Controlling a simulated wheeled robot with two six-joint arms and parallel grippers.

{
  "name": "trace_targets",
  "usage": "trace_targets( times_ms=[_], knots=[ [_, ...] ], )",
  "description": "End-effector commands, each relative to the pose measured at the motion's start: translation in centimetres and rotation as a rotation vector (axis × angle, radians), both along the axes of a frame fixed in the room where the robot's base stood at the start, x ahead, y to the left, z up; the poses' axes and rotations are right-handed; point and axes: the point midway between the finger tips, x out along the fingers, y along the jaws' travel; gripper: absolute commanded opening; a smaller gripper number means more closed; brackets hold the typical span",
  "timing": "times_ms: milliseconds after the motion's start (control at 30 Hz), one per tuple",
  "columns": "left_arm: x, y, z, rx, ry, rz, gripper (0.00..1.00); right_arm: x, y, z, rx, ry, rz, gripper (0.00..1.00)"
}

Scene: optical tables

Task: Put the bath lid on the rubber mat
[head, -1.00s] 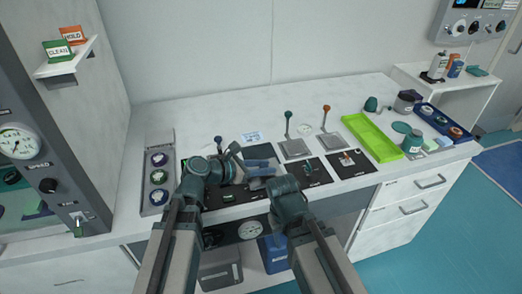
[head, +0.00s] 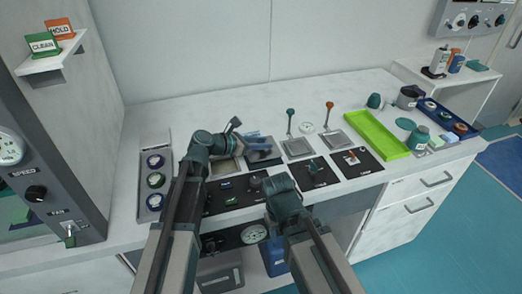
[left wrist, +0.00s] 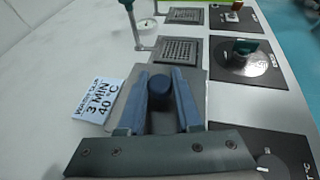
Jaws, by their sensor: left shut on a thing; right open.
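The bath lid is a flat grey plate with a round dark blue knob; it shows in the left wrist view (left wrist: 193,88). My left gripper (left wrist: 160,80) has its blue fingers shut on either side of the knob. In the head view, my left gripper (head: 257,143) is at the back of the station, beside the label card. The rubber mat is not clearly seen; the lid and gripper cover the spot where a dark square showed earlier. I cannot tell whether the lid touches it. My right gripper (head: 282,198) is lower, over the front of the table, open, its fingertips mostly hidden.
The water bath label (left wrist: 98,100) lies left of the lid. Lever stands with square grates (head: 297,147) are to the right, then black panels (head: 357,163) and a lime-green tray (head: 376,134). A grey strip of dials (head: 154,180) is at left. The back left counter is clear.

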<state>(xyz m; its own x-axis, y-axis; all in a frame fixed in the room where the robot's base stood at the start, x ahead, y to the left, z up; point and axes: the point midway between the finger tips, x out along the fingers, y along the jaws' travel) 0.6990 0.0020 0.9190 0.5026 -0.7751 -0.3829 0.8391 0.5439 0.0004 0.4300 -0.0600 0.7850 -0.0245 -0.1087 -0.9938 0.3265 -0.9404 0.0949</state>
Motion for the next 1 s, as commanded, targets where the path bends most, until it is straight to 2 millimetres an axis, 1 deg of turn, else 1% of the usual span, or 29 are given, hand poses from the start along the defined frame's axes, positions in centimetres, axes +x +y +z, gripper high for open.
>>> trace_targets(
  times_ms=[33,133,200,433,567,600,733,767,1000],
  knots=[
    [0.0,-0.1,-1.3,0.0,0.0,0.0,0.0,0.0,0.0,-1.3,0.0,0.0,0.0,0.5],
    [0.0,-0.2,-2.3,0.0,0.0,0.0,0.0,0.0,0.0,-2.4,0.0,0.0,0.0,0.5],
    [0.0,-0.3,-2.6,0.0,0.0,0.0,0.0,0.0,0.0,-2.6,0.0,0.0,0.0,0.5],
    [0.0,-0.3,-2.3,0.0,0.0,0.001,0.0,0.0,0.0,-2.3,0.0,0.0,0.0,0.5],
    [0.0,-0.3,-2.7,0.0,0.0,0.001,0.0,0.0,0.0,-2.7,0.0,0.0,0.0,0.5],
    [0.0,-0.3,-2.7,0.0,0.0,0.001,0.35,0.0,0.0,-2.7,0.0,0.0,0.0,0.5],
    [0.0,-0.3,-2.6,0.0,0.0,0.001,0.59,0.0,0.0,-2.6,0.0,0.0,0.0,0.5],
    [0.0,-0.3,-2.6,0.0,0.0,0.001,0.63,0.0,0.0,-2.6,0.0,0.0,0.0,0.5],
    [0.0,-0.3,-2.6,0.0,0.0,0.001,0.63,0.0,0.0,-2.6,0.0,0.0,0.0,0.5]
  ],
)
